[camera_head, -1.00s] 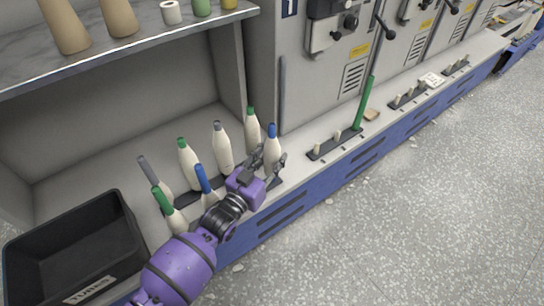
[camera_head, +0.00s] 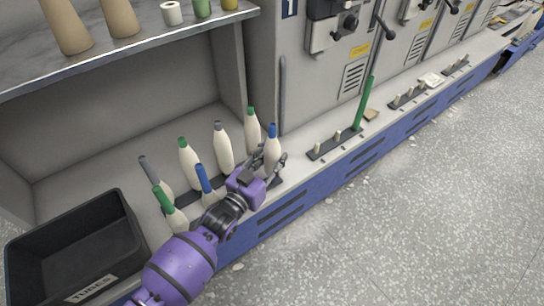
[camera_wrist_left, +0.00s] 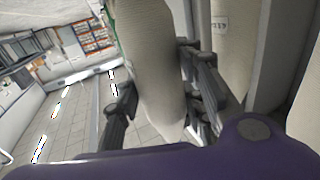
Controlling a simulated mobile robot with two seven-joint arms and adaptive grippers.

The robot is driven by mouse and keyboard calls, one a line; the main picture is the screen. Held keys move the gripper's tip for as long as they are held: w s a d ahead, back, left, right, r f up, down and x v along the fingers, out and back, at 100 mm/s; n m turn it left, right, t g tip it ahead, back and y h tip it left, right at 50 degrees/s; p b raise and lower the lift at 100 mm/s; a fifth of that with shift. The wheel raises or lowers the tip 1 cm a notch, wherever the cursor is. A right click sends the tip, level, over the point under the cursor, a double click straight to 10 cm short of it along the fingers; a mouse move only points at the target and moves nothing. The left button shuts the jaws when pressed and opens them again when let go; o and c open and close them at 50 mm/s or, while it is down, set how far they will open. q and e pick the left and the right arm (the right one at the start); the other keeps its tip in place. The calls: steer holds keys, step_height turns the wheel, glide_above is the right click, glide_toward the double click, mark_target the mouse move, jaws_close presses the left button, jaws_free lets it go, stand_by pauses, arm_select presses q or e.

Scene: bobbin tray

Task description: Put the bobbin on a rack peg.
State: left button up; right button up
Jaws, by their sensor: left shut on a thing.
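The bobbin, cream with a blue top (camera_head: 272,147), stands nearly upright at the right end of a group of bobbins on the ledge. My left gripper (camera_head: 270,163) is shut on it around its lower part. In the left wrist view, the cream bobbin body (camera_wrist_left: 150,70) sits between the dark fingers (camera_wrist_left: 155,100). Its lower end shows; its top is out of that view. A dark rack strip with short pale pegs (camera_head: 318,150) lies on the ledge to the right. A green tube (camera_head: 365,102) stands at its far end. My right gripper is not in view.
Several other bobbins, such as one with a green top (camera_head: 252,130), stand close by. A black bin (camera_head: 75,235) labelled TUBES is at the left. A shelf (camera_head: 150,40) overhangs the back left. More peg strips (camera_head: 408,97) lie farther along the ledge.

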arm_select(q)
steer(key=shift+f+b, duration=0.35)
steer(key=shift+f, duration=0.25)
steer(key=o, duration=0.9)
steer(key=shift+o, duration=0.2)
steer(key=shift+s, duration=0.1)
steer(key=shift+p+v, duration=1.25)
steer(key=shift+v, duration=1.4)
steer(key=p, duration=0.2)
glide_toward(267, 165)
steer(key=shift+w+d, duration=0.35)
steer(key=shift+w, duration=0.2)
steer(key=shift+f, duration=0.1)
